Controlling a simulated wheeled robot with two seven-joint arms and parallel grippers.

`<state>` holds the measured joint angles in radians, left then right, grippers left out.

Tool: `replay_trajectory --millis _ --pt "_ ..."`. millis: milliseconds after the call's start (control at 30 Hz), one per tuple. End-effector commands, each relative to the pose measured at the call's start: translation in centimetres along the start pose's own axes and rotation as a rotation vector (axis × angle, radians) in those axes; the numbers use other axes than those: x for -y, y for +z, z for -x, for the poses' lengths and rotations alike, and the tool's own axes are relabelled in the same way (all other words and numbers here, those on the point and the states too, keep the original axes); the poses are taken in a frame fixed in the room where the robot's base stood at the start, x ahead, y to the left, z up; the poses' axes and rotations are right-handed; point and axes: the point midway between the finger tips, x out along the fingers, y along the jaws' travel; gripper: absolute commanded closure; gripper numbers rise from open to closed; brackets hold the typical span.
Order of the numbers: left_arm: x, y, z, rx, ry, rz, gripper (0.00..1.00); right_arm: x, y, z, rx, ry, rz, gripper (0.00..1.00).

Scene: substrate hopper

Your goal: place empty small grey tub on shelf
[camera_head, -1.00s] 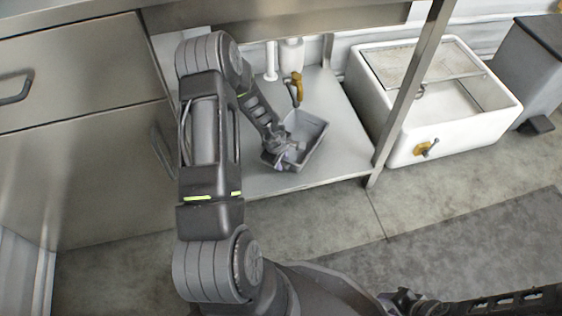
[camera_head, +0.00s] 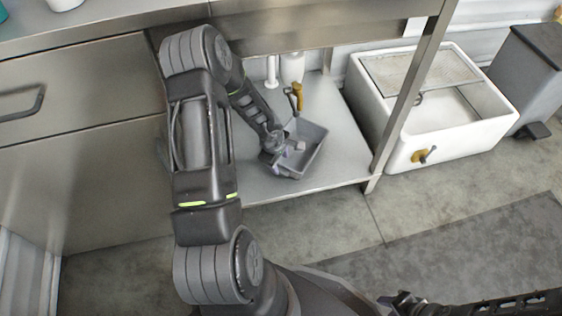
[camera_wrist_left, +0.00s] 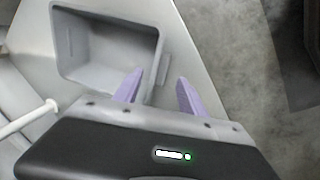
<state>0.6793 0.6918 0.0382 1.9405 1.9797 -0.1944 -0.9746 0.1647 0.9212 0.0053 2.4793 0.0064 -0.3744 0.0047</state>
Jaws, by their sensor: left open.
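The small grey tub (camera_head: 314,158) stands upright on the lower shelf (camera_head: 345,150) under the counter. In the left wrist view the tub (camera_wrist_left: 108,22) shows its inside, which looks empty. My left gripper (camera_head: 296,148) is at the tub's near left side in the head view. I cannot tell whether a finger touches the tub. My right gripper (camera_head: 402,300) is low at the bottom right, and its jaws are unclear.
A metal post (camera_head: 408,100) rises at the shelf's right front corner. A white sink basin (camera_head: 440,120) stands right of it. The shelf's right part is clear.

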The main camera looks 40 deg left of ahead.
Motion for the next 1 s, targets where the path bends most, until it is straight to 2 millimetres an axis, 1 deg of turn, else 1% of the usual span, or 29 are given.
replay_trajectory --millis 33,100,200,300,400,1000 --pt "-0.2 -0.1 1.9 -0.001 0.001 0.002 0.52 0.5 0.1 1.4 0.004 0.0 0.0 0.64" --pt "-0.1 0.0 3.3 0.001 0.0 0.003 0.52 0.7 0.2 2.2 0.01 0.0 0.001 0.64" --pt "-0.1 -0.1 4.9 0.0 0.0 0.002 0.52 1.2 0.4 3.1 0.016 -0.002 0.004 0.64" --pt "-0.1 0.0 5.8 0.0 -0.001 0.002 0.52 1.5 0.6 3.5 0.021 -0.005 0.007 0.64" --pt "0.0 0.0 6.2 0.0 -0.001 0.001 0.52 1.6 0.7 3.6 0.024 -0.006 0.009 0.64" --pt "0.0 0.0 6.1 0.0 0.0 0.001 0.52 1.6 0.8 3.5 0.024 -0.007 0.008 0.64"
